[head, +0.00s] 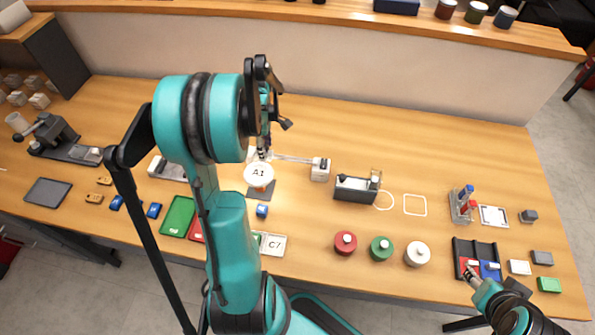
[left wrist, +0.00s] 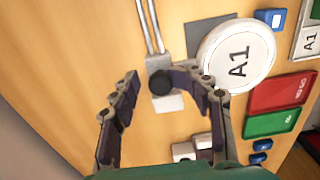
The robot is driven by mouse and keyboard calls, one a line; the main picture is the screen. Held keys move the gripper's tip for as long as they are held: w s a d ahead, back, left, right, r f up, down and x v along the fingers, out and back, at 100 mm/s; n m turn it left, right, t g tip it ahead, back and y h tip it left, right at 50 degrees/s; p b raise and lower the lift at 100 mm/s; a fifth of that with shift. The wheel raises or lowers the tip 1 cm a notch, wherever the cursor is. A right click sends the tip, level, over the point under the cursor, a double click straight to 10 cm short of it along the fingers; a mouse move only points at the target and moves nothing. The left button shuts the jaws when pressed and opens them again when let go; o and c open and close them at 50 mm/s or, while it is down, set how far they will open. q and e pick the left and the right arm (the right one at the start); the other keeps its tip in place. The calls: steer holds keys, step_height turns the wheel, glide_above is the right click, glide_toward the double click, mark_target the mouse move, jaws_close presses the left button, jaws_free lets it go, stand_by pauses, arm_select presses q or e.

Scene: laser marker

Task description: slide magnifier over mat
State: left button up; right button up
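The magnifier (head: 259,173) shows as a round pale disc with "A1" in it, near the table's middle; it is also in the left wrist view (left wrist: 237,55). It overlaps part of the dark square mat (head: 268,193), which also shows in the left wrist view (left wrist: 203,32). Two thin rods (left wrist: 152,28) run to a carriage with a black knob (left wrist: 161,82).
A white block (head: 320,170) stands at the rods' right end. A dark box (head: 355,188) stands right of it. Green (head: 178,216) and red trays lie left of my arm. Red, green and white round pots stand in front. A divided black tray (head: 476,252) is near my right gripper.

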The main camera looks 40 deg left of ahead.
arm_select(q)
step_height(320, 180, up, 7)
steer(key=p, duration=0.5)
steer(key=shift+r, duration=0.1)
stand_by(0.4)
steer(key=shift+d, duration=0.1)
steer(key=s+d+m+t+b, duration=0.2)
steer(key=d+m+t+b, duration=0.1)
steer(key=d+m, duration=0.9)
steer(key=s+d+m+t+b, duration=0.2)
steer(key=d+m+t+b, duration=0.2)
steer(key=d+m, duration=0.7)
steer(key=d+b, duration=0.2)
steer(key=d, duration=0.5)
steer(key=shift+s+r+m, duration=0.2)
steer(key=shift+m, duration=0.2)
